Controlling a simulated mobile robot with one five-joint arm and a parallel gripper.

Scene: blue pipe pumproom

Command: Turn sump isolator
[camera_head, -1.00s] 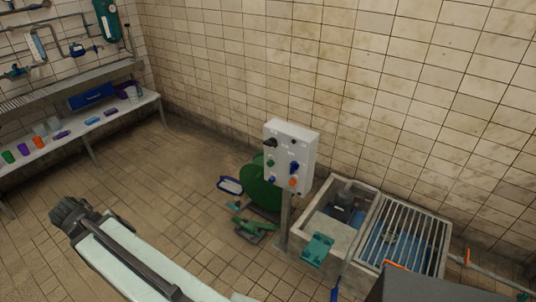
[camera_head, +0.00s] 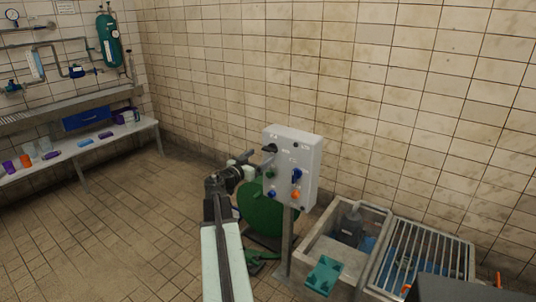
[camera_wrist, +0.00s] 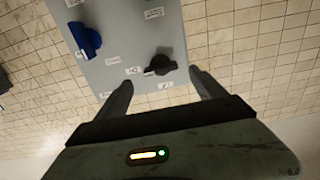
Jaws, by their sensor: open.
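A pale grey control panel (camera_head: 305,160) stands on a post and carries several knobs. A black rotary knob (camera_head: 269,149) is at its upper left; a blue knob (camera_head: 297,174) is at its right. The labels are too small to read, so I cannot tell which is the sump isolator. My gripper (camera_head: 250,163) is at the panel's left side, near the black knob. In the wrist view my gripper (camera_wrist: 162,87) is open and empty, and the black knob (camera_wrist: 160,65) lies just beyond and between its fingertips, apparently untouched. The blue knob (camera_wrist: 85,40) is left of it.
A green round object (camera_head: 262,210) is behind the post. A concrete sump pit (camera_head: 335,240) with a metal grating (camera_head: 425,250) is at right. A bench (camera_head: 75,152) with several small items stands at left.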

